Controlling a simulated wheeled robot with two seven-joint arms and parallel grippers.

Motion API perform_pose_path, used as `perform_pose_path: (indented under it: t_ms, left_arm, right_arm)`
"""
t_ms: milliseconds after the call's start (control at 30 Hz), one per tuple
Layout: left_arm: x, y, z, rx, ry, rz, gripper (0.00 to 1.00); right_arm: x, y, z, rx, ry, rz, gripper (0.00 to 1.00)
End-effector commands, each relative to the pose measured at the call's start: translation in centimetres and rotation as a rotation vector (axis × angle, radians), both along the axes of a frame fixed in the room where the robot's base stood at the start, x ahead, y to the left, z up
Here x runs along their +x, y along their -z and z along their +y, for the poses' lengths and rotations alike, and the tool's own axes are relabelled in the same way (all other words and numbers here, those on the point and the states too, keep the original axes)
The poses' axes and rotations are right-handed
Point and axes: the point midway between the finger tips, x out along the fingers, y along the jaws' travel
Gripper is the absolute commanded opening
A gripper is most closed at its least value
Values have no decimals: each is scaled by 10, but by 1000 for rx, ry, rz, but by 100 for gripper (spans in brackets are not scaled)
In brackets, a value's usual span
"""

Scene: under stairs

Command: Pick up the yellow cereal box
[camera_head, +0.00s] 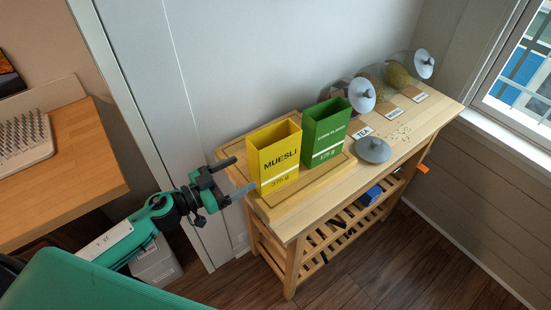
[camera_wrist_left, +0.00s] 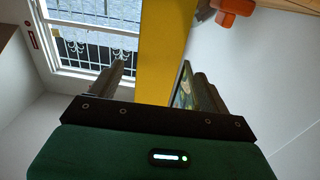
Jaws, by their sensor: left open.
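The yellow cereal box (camera_head: 276,160), marked "MUESLI", stands upright and open-topped on a wooden board on the wooden cart. My left gripper (camera_head: 243,175) is open at the box's left side, its fingers pointing toward the box. In the left wrist view, the yellow box (camera_wrist_left: 160,50) shows as a tall strip between the two fingers (camera_wrist_left: 150,82). The fingers are apart, and I cannot tell whether either touches the box. My right gripper is not in view.
A wooden counter (camera_head: 85,150) is at left, a window (camera_head: 525,70) at right.

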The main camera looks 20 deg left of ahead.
Motion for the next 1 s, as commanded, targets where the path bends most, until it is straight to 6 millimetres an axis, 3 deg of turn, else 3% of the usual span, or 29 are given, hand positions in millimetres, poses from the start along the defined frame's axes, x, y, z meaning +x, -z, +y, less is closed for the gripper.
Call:
perform_pose_path:
  t_ms: [300, 600, 767, 1000]
  left_arm:
    - [32, -3, -26, -1, -2, -2, 80]
    - [45, -7, -39, -1, -1, -2, 80]
    - [61, -15, -56, -2, -1, -2, 80]
    - [75, -10, -67, 1, -1, -1, 80]
  right_arm:
    - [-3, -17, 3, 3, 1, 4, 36]
    - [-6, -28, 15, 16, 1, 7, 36]
    - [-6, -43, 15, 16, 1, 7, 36]
    - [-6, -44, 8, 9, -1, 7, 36]
